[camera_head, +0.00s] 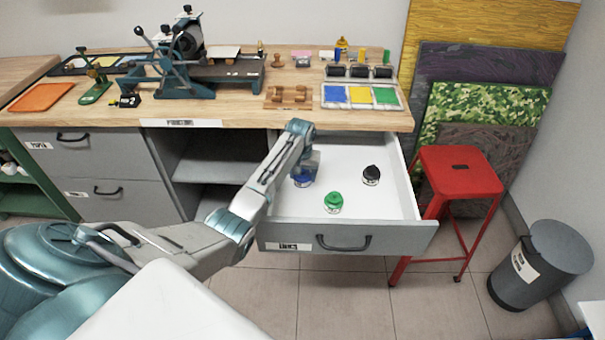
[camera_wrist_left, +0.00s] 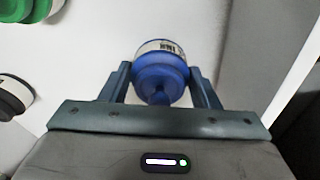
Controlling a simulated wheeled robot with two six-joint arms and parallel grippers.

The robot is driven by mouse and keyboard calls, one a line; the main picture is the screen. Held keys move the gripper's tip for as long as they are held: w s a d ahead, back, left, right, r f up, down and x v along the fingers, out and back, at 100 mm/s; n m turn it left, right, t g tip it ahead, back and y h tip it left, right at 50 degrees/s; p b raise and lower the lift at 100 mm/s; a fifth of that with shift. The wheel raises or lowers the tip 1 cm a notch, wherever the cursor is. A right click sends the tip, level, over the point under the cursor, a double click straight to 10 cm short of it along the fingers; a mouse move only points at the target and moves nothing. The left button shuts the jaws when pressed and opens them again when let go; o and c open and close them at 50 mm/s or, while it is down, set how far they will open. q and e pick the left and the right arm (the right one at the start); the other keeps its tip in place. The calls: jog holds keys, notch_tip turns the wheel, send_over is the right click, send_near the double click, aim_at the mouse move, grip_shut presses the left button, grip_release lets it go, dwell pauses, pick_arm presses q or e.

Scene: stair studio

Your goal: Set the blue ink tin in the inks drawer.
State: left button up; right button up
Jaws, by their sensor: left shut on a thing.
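The blue ink tin (camera_head: 302,181) is in the open inks drawer (camera_head: 390,205), toward its left side. My left gripper (camera_head: 305,172) is over the drawer, reaching down, and is shut on the tin. In the left wrist view the tin (camera_wrist_left: 160,75) sits between the two fingers (camera_wrist_left: 160,88), with its blue lid toward the camera and a pale label behind. Whether the tin touches the drawer floor I cannot tell. My right gripper is in neither view.
A green tin (camera_head: 333,202) and a black tin (camera_head: 371,175) stand in the drawer, right of the blue one. A red stool (camera_head: 458,172) is close to the drawer's right side. The wooden worktop (camera_head: 235,112) with a press (camera_head: 180,60) is behind. A grey bin (camera_head: 540,265) stands at far right.

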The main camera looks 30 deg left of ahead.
aim_at(301, 176)
pick_arm(q)
jog(key=o, duration=1.2)
jog(key=shift+o, duration=0.2)
notch_tip(301, 176, up, 12)
jog(key=s, duration=0.1)
jog(key=shift+s+d+b, duration=0.2)
jog(key=shift+d+b, duration=0.05)
jog(key=shift+b, duration=0.1)
jog(key=shift+r, duration=0.1)
